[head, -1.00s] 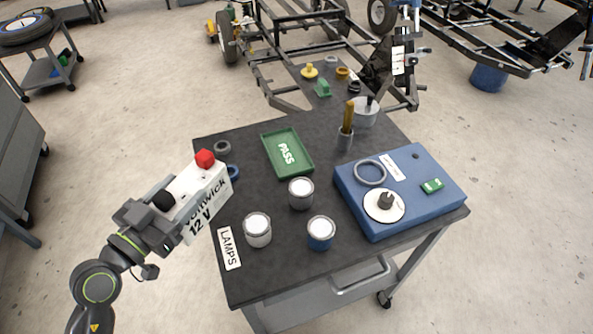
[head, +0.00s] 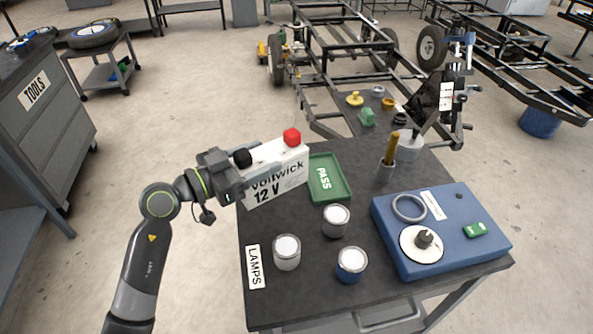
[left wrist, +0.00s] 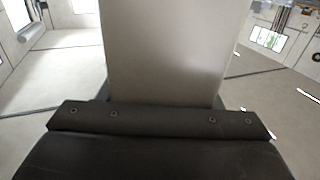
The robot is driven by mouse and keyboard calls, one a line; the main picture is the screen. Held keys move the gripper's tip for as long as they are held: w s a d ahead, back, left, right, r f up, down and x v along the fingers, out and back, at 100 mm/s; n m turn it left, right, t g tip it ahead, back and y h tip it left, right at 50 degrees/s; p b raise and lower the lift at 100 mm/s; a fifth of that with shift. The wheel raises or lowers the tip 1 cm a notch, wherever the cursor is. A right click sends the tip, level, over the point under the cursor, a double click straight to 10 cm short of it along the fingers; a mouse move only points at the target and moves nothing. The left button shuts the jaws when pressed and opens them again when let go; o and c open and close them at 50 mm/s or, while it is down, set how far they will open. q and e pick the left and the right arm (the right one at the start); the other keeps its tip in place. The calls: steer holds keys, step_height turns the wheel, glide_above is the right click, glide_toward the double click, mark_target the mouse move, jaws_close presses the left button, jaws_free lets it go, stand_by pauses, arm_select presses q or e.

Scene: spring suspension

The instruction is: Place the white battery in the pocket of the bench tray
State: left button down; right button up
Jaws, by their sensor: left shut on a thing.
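My left gripper (head: 248,172) is shut on the white battery (head: 276,182), which is marked "Voltwick 12 V" and has a red and a black terminal on top. The battery is upright and appears held above the back left part of the dark bench top. The green tray (head: 341,188) marked PASS lies just right of the battery, which hides part of its left side. In the left wrist view the battery (left wrist: 165,50) is a plain pale block rising between the dark gripper parts (left wrist: 160,118). My right gripper is not in view.
Several lamp cans (head: 287,256) stand at the bench's front left, by the LAMPS label (head: 255,267). A blue tester box (head: 470,245) fills the right side. A cup with a brown handle (head: 386,174) and a grey pot (head: 407,146) stand at the back.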

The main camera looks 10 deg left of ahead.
mark_target(261, 194)
arm_select(q)
step_height(261, 194, down, 8)
steer(key=b, duration=0.3)
steer(key=shift+f, duration=0.5)
steer(key=shift+f, duration=0.1)
steer(key=c, duration=0.7)
jaws_free()
steer(key=shift+f, duration=0.35)
steer(key=shift+o, duration=1.4)
steer(key=shift+s, duration=0.15)
steer(key=shift+r+b, duration=0.1)
steer(key=shift+b, duration=0.2)
